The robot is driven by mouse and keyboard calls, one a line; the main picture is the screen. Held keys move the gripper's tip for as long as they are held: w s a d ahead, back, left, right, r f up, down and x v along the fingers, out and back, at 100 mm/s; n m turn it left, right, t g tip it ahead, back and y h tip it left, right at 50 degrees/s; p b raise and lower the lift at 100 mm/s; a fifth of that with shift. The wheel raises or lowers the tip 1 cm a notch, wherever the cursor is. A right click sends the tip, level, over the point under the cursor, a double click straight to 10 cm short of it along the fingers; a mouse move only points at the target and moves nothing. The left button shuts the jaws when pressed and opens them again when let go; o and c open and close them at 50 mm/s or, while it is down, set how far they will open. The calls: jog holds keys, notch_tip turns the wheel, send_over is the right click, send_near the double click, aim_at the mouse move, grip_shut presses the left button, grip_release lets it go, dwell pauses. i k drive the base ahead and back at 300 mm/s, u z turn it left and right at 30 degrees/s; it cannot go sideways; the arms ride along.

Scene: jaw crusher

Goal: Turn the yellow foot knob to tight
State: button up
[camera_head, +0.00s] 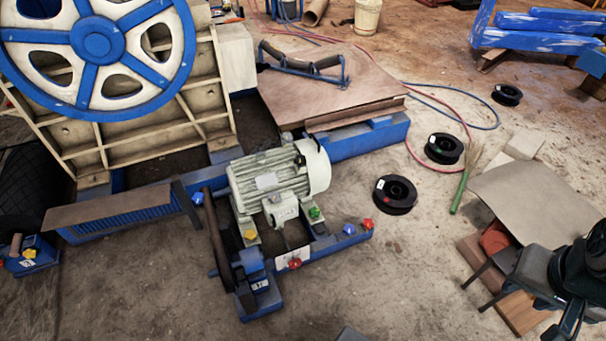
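The yellow foot knob (249,234) sits on the near left foot of the pale green electric motor (272,178). A green knob (314,212) sits on the foot to its right. The motor stands on a blue base frame (325,247). Any tight mark by the yellow knob is too small to read. My gripper (473,298) is at the lower right, far from the knob. Its two thin dark fingers look apart with nothing between them.
Red knobs (294,263) and a blue knob (348,228) sit on the frame. A dark bar (214,230) rises left of the yellow knob. Another yellow knob (29,253) is at far left. Black spools (395,194) and a grey sheet (535,200) lie right. Floor before the frame is mostly clear.

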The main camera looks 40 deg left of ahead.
aim_at(249, 235)
jog(key=u, duration=0.3)
jog(key=i, duration=1.15)
jog(key=u, duration=1.4)
jog(key=i, duration=0.65)
jog(key=u, duration=0.5)
